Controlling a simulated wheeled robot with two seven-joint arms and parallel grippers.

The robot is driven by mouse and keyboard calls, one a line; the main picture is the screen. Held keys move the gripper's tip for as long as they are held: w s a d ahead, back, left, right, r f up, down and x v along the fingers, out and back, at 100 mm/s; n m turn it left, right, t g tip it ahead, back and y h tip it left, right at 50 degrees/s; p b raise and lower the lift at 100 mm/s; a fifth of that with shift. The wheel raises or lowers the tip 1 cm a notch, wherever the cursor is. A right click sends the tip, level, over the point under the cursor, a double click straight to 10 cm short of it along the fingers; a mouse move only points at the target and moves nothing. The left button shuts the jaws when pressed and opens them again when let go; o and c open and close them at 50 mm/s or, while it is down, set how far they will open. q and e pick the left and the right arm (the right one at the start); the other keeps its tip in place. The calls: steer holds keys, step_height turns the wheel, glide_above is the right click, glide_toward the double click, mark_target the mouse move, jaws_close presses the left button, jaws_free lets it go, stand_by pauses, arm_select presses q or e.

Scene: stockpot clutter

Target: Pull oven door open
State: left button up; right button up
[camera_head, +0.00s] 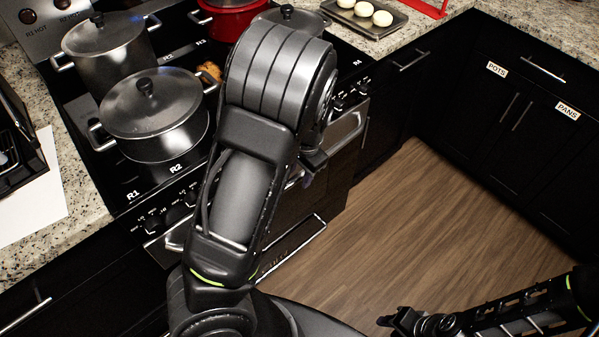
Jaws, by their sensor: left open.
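The oven (335,183) stands under the black cooktop, and its dark front faces the floor at the lower right. Its silver door handle (352,132) shows at the right end; my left arm hides the middle. The visible part of the door looks upright and close to the oven body. My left gripper (313,161) is open and mostly hidden behind my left wrist, near the handle. I cannot tell if it touches the handle. My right gripper (390,321) is low at the bottom right, over the floor, well away from the oven; its jaw state is unclear.
A lidded steel pot (155,120), a taller stockpot (105,50) and a red pot (232,20) stand on the cooktop (95,165). A tray (385,22) of pale round pieces sits on the counter. Black cabinets (500,110) line the right. The wooden floor (440,220) is clear.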

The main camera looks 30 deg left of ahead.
arm_select(q)
steer(key=shift+c, duration=0.5)
jaws_close()
stand_by(0.8)
